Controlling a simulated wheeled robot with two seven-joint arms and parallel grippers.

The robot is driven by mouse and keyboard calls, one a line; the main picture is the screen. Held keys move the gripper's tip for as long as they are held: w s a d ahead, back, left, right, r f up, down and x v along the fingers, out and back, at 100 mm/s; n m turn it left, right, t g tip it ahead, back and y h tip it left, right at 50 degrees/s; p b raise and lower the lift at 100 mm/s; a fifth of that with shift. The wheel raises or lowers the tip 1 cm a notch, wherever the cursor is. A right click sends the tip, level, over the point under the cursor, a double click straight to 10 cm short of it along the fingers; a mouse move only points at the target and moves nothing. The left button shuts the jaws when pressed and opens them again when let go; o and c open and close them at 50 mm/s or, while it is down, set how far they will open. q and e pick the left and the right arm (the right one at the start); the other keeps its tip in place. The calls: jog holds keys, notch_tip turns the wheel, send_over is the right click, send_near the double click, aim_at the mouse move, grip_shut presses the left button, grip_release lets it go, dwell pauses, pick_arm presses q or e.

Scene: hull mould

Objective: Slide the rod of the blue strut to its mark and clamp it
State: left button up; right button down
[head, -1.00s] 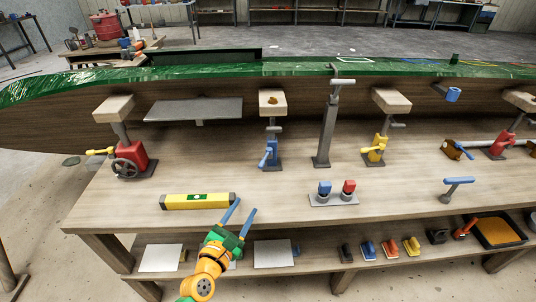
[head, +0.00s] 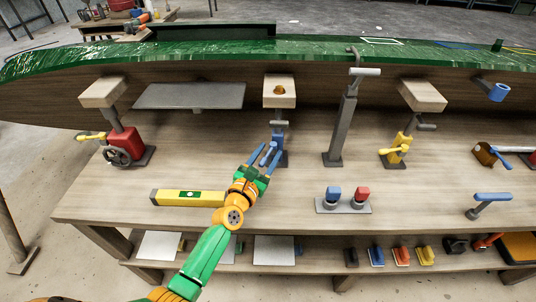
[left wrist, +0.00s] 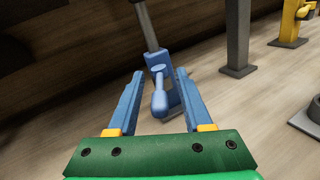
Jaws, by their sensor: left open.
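The blue strut (head: 281,147) stands upright on the bench, with a grey rod (head: 278,116) and a pale wooden block (head: 279,97) at its top, close to the hull. A blue lever handle sticks out from the strut's body toward me. My left gripper (head: 264,158) is open at the front of the strut. In the left wrist view, its two blue fingers stand on either side of the blue lever (left wrist: 159,98), with gaps visible on both sides. I cannot make out the mark on the rod. My right gripper is not in view.
A yellow level (head: 188,197) lies left of my left gripper. A red jack (head: 126,141) stands at the left, a grey post (head: 342,130) and a yellow strut (head: 402,145) to the right. A holder with a blue and a red piece (head: 343,205) sits near the front edge.

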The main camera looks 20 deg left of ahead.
pick_arm(q)
jog(key=shift+s+r, duration=0.1)
grip_shut()
dwell(1.3)
